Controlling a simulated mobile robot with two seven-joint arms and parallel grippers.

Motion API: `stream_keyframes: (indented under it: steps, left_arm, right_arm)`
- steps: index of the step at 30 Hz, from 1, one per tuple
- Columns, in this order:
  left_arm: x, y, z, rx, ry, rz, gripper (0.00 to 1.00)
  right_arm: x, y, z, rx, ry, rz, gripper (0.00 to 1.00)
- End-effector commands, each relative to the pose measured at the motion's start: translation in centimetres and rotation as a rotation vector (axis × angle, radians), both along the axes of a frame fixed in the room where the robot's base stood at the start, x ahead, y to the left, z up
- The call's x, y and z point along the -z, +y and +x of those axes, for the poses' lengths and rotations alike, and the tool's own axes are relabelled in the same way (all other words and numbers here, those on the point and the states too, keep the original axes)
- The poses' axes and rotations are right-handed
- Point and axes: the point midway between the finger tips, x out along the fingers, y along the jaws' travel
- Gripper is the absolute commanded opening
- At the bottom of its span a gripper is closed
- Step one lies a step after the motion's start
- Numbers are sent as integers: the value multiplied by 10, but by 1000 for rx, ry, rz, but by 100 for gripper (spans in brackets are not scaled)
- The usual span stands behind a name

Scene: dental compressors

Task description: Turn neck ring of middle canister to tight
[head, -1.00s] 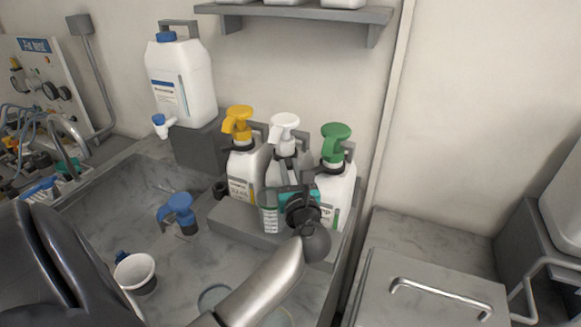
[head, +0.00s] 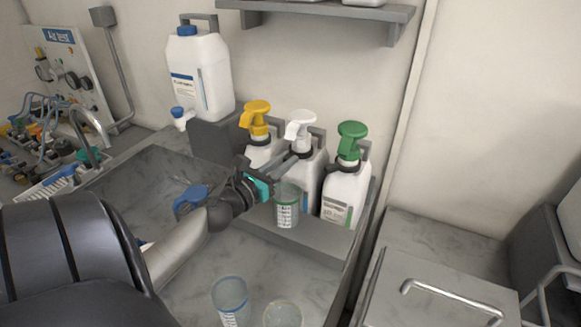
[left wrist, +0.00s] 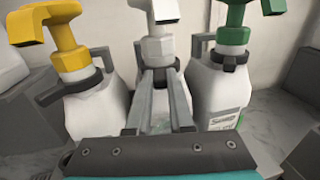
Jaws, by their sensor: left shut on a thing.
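Three white canisters stand in a row with pumps: yellow on the left (head: 257,118), white in the middle, green on the right (head: 345,190). The middle canister (head: 308,180) has a white pump head (head: 300,128) above its neck ring; the pump also shows in the left wrist view (left wrist: 155,45). My left gripper (head: 294,160) reaches in from the left at neck height. In the left wrist view its two grey fingers (left wrist: 157,72) are shut on the middle canister's neck, one on each side. They hide most of the ring. My right gripper is not in view.
A clear labelled cup (head: 287,207) stands on the grey step in front of the middle canister. More clear cups (head: 230,298) stand on the counter in front. A large white jug (head: 198,75) is at the back left, a shelf (head: 320,14) above.

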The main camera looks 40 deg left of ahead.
Motion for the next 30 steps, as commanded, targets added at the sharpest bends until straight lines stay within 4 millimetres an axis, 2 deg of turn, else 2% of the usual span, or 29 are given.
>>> stream_keyframes:
  steps: [3,12,21,30]
  left_arm:
    - [5,8,0,87,1,1,0]
    - [4,20,1,283,0,0,0]
    - [2,26,3,397,0,-1,0]
    - [1,27,3,431,1,-1,0]
  right_arm:
    - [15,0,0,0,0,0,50]
    - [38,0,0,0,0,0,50]
    - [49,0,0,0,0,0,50]
    - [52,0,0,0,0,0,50]
